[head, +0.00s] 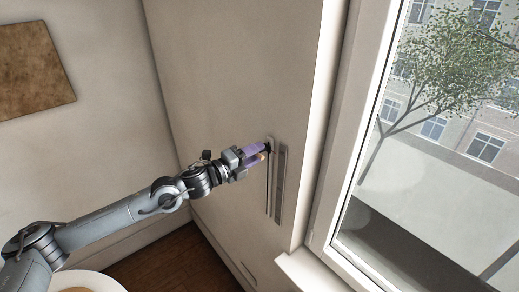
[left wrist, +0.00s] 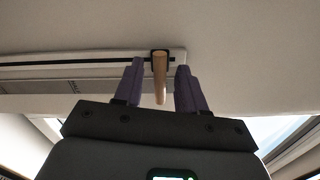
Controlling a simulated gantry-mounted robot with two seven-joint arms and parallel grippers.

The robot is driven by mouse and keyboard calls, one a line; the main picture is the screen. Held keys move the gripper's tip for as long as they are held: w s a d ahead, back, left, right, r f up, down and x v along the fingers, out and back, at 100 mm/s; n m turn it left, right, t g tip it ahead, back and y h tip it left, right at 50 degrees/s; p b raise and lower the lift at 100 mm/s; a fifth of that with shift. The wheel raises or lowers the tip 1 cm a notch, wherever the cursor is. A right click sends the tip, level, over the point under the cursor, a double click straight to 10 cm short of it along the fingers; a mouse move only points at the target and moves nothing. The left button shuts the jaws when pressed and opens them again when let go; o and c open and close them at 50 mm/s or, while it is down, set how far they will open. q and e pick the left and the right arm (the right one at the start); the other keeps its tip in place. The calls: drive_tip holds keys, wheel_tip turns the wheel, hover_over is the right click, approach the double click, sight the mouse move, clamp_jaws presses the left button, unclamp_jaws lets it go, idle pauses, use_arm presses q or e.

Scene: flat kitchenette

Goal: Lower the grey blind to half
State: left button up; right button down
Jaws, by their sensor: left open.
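My left gripper (head: 258,153) is at the wall beside the window, at the upper end of a narrow upright slotted plate (head: 268,190). In the left wrist view its two purple fingers (left wrist: 158,88) are open, one on each side of a wooden peg handle (left wrist: 160,76). The handle sticks out from a black slider (left wrist: 159,54) at the end of the plate's dark slot. Gaps show between the handle and both fingers. The grey blind is not seen; the visible window glass (head: 440,150) is uncovered. My right gripper is not in view.
A grey strip (head: 280,185) runs up the wall close beside the slotted plate. The window frame (head: 345,130) and sill (head: 298,270) stand to the right. A brown panel (head: 35,70) hangs on the left wall. A round pale plate (head: 88,280) shows at bottom left.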

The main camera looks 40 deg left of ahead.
use_arm(q)
drive_tip(key=shift+x, duration=0.95)
drive_tip(key=shift+c, duration=0.4)
clamp_jaws()
